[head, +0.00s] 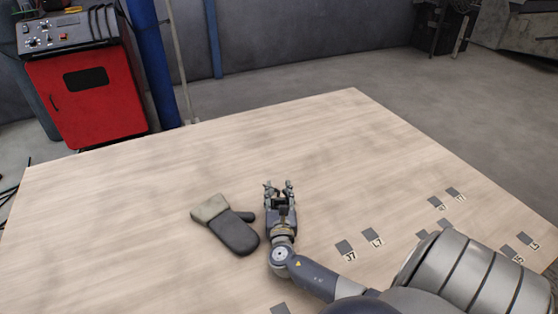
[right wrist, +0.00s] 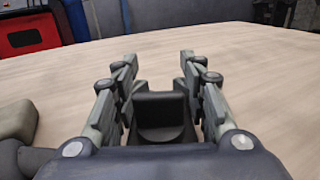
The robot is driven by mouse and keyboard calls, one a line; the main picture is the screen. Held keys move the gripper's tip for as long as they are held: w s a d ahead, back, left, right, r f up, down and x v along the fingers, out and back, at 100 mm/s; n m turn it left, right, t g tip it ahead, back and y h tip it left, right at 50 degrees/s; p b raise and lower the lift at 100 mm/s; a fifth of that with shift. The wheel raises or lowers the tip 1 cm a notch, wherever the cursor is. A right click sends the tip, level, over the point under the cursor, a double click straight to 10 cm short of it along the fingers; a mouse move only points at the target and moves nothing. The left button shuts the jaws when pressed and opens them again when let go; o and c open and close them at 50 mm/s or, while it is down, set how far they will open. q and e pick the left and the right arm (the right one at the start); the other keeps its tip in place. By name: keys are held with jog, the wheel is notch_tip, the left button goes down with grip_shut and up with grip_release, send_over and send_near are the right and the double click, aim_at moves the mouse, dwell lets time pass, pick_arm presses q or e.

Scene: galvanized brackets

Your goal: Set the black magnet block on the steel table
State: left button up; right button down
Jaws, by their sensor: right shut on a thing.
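My right gripper (head: 279,187) is over the middle of the table, its fingers pointing to the far side. It is shut on a black block, which I take for the magnet block (right wrist: 160,112); it shows between the fingers in the right wrist view. In the head view the fingers mostly hide the block. The table (head: 330,135) has a pale, wood-grained top rather than a bare steel look. I cannot tell whether the block touches the tabletop. My left gripper is not in view.
A grey and beige work mitt (head: 236,235) lies just left of my right gripper. Several small dark grey plates with number labels (head: 344,247) lie to the right. The far middle of the table is clear. A red machine cabinet (head: 90,95) stands beyond the far left edge.

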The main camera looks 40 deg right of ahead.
notch_tip(320, 180, up, 3)
jog(key=shift+r+p, duration=0.1)
jog(key=shift+p, duration=0.25)
jog(key=shift+s+a+r, duration=0.15)
jog(key=shift+s+a, duration=0.05)
jog(key=r+v, duration=0.1)
jog(key=v, duration=1.4)
pick_arm(q)
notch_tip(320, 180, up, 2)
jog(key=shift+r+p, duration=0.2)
jog(key=shift+p, duration=0.6)
pick_arm(e)
jog(key=s+a+r+n+t+y, duration=0.2)
jog(key=a+r+n+y, duration=0.2)
jog(key=a, duration=0.4)
jog(key=s+a+r+n+t+y, duration=0.2)
jog(key=a+r+n+y, duration=0.2)
jog(key=a+r+y, duration=0.3)
jog(key=shift+a+r+y, duration=0.3)
jog(key=shift+a+r, duration=0.6)
jog(key=shift+a, duration=0.1)
jog(key=shift+s, duration=0.1)
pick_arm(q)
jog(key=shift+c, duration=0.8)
